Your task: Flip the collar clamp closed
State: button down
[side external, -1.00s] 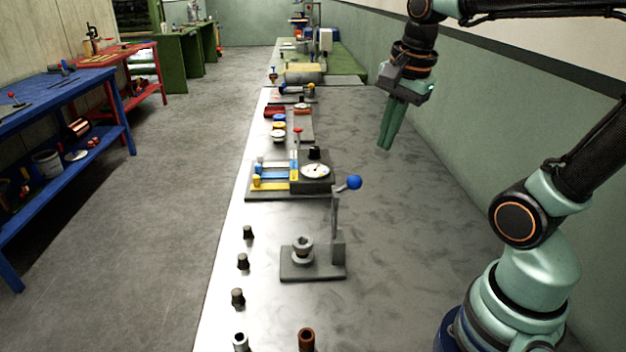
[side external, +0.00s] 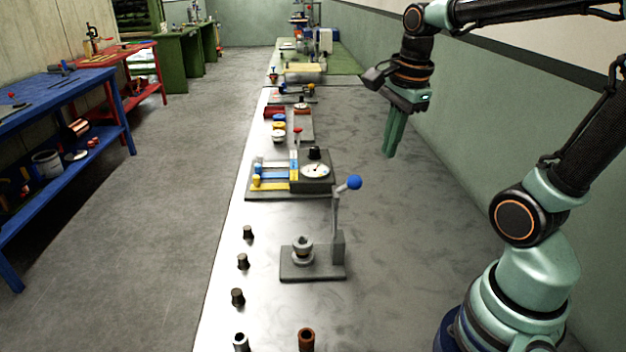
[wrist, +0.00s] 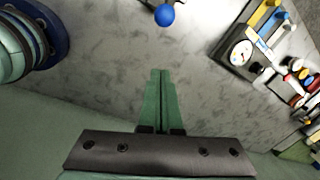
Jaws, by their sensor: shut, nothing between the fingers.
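The clamp fixture has a grey base plate (side external: 325,271) near the middle of the bench. A round grey collar (side external: 302,248) sits on its left part. A post at its right carries an upright grey lever (side external: 335,212) topped by a blue ball (side external: 354,182). In the wrist view the blue ball (wrist: 164,15) is at the top edge, and the collar is out of frame. My gripper (side external: 389,154) is shut and empty, pointing down, to the right of and beyond the lever, apart from it. Its green fingers (wrist: 160,75) touch each other in the wrist view.
A panel with a dial gauge (side external: 315,171) and coloured sliders stands behind the fixture. Several dark pegs (side external: 243,262) line the left bench edge, with a brown tube (side external: 306,340) in front. The bench right of the fixture is clear up to the green wall.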

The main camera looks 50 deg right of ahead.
jog(key=w+a+f, duration=0.2)
jog(key=a+f, duration=0.1)
jog(key=f, duration=0.2)
jog(key=shift+a+f, duration=0.15)
jog(key=shift+f, duration=0.2)
jog(key=shift+w+a, duration=0.1)
jog(key=shift+w, duration=0.05)
